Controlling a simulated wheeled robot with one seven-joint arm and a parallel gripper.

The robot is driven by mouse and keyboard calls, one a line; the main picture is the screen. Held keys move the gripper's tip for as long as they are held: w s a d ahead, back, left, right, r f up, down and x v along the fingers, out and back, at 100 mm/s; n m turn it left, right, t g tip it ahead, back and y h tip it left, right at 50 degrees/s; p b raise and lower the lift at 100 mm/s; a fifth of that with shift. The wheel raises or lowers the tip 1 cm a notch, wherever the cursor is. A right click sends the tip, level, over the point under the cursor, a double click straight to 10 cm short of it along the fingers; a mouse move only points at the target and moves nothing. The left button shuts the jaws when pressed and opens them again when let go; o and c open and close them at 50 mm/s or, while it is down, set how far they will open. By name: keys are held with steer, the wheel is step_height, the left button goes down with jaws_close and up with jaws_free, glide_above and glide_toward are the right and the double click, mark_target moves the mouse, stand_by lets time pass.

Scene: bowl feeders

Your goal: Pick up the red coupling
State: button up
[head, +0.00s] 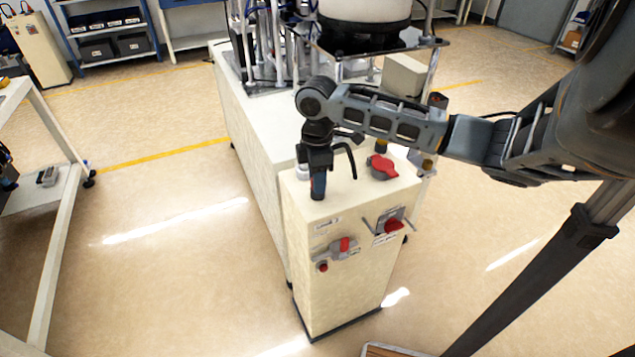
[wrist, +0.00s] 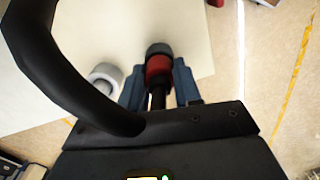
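The red coupling (wrist: 158,68), a small cylinder with a red band and a dark grey end, shows in the wrist view. It lies between the two blue fingers of my gripper (wrist: 158,82). The fingers flank it closely on both sides; I cannot tell whether they press on it. In the head view my gripper (head: 318,187) points down over the near left part of the cream cabinet's top (head: 345,195). The coupling cannot be made out there, hidden by the gripper.
A white-and-grey round part (wrist: 105,77) stands just left of the gripper in the wrist view. Red switches (head: 390,226) are on the cabinet's front. Feeder machinery (head: 365,30) rises behind. Open floor lies left.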

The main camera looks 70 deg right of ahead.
jaws_close()
steer(key=shift+r, duration=0.1)
